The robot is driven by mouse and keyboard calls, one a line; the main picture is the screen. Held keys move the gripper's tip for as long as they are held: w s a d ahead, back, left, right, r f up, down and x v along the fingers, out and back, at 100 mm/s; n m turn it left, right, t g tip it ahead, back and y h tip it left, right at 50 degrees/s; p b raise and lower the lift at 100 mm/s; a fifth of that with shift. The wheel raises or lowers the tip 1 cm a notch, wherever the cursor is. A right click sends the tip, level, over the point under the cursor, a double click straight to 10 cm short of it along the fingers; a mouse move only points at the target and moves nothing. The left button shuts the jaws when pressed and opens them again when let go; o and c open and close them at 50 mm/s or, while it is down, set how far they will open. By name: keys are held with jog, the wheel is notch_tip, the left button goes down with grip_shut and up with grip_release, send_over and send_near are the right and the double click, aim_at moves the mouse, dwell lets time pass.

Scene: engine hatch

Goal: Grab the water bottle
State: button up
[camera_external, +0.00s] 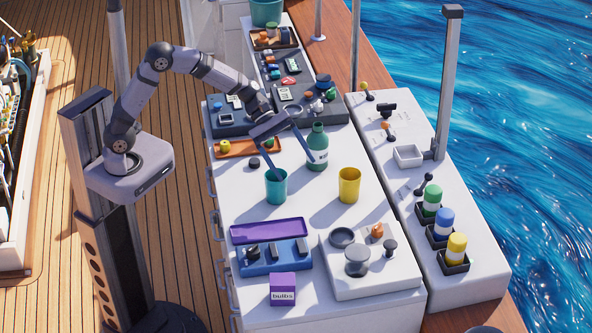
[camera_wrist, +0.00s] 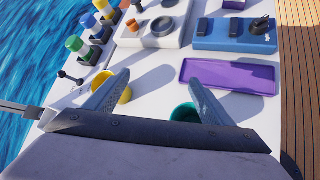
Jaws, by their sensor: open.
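The water bottle, a green bottle (camera_external: 319,152) with a dark label, stands upright on the white counter in the external view, behind and between a teal cup (camera_external: 276,188) and a yellow cup (camera_external: 349,186). My gripper (camera_external: 293,168) is open and empty, pointing down with its fingers spread. One finger overlaps the left side of the bottle in the picture; I cannot tell whether it touches. The other finger's tip is in line with the teal cup. In the wrist view my gripper (camera_wrist: 160,78) shows both fingers apart, and the bottle is not visible there.
A purple tray (camera_external: 268,230) and blue block (camera_external: 274,256) lie toward the front, with a purple box (camera_external: 283,289) nearer. An orange tray (camera_external: 248,148) lies left of the bottle. Green, blue and yellow canisters (camera_external: 441,224) stand on the right ledge.

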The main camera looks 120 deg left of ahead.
jog(key=s+a+n+t+y, duration=0.1)
jog(key=a+n, duration=0.1)
jog(key=a, duration=0.3)
jog(key=s+a+r+n+t+y, duration=0.1)
jog(key=a+n, duration=0.2)
jog(key=a, duration=0.3)
jog(key=s+a+r+n+t+y+b, duration=0.1)
jog(key=a+n, duration=0.1)
jog(key=a, duration=0.4)
jog(key=shift+a+n+y, duration=0.25)
jog(key=shift+n+y, duration=0.15)
jog(key=h+b, duration=0.1)
jog(key=b, duration=0.2)
send_near(326, 154)
jog(key=shift+w+a+f+n+t+p, duration=0.3)
jog(key=shift+w+f+n+p, duration=0.1)
jog(key=shift+w+f+p, duration=0.35)
jog(key=shift+p+x, duration=0.8)
jog(key=shift+x, duration=1.45)
jog(key=c, duration=1.4)
